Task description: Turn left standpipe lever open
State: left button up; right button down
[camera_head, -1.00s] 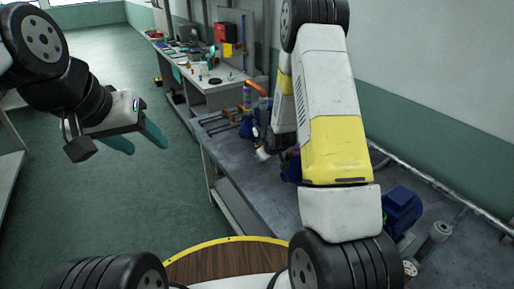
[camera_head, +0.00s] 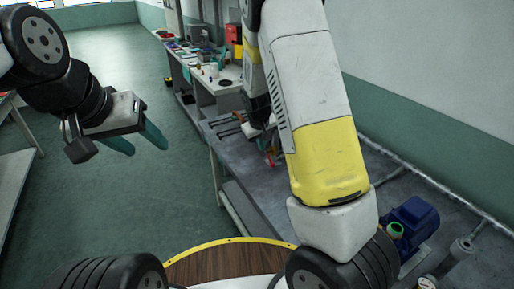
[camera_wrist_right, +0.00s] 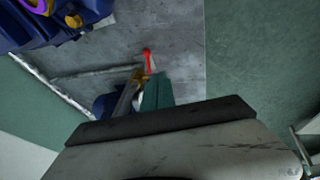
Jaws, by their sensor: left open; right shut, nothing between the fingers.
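A red lever (camera_wrist_right: 148,62) shows in the right wrist view, just beyond the teal fingers of my right gripper (camera_wrist_right: 155,88). A brass-coloured fitting (camera_wrist_right: 138,74) sits at its lower end, partly hidden by the fingers. A red piece that looks like the same lever (camera_head: 271,160) shows in the head view, beside my right arm. My right gripper is shut and empty, close to the lever; I cannot tell whether they touch. In the head view my right arm mostly hides that gripper. My left gripper (camera_head: 139,141) is open and empty over the floor at left.
A blue pump motor (camera_head: 414,217) stands on the grey bench (camera_head: 248,182) at right. Blue machinery (camera_wrist_right: 45,28) fills the top left of the wrist view, with a pipe (camera_wrist_right: 90,73) below. A cluttered workbench (camera_head: 215,88) stands behind. The green floor at left is clear.

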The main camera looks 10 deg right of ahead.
send_near(270, 160)
notch_tip(270, 160, down, 4)
jog(key=a, duration=0.2)
jog(key=shift+w+d+f, duration=0.2)
jog(key=shift+d+f, duration=0.25)
jog(key=shift+f, duration=0.1)
jog(key=shift+w+d+f, duration=0.15)
jog(key=shift+d+f, duration=0.3)
jog(key=shift+f, duration=0.15)
jog(key=shift+w+d+f, duration=0.1)
jog(key=shift+d+f, duration=0.2)
jog(key=shift+f, duration=0.05)
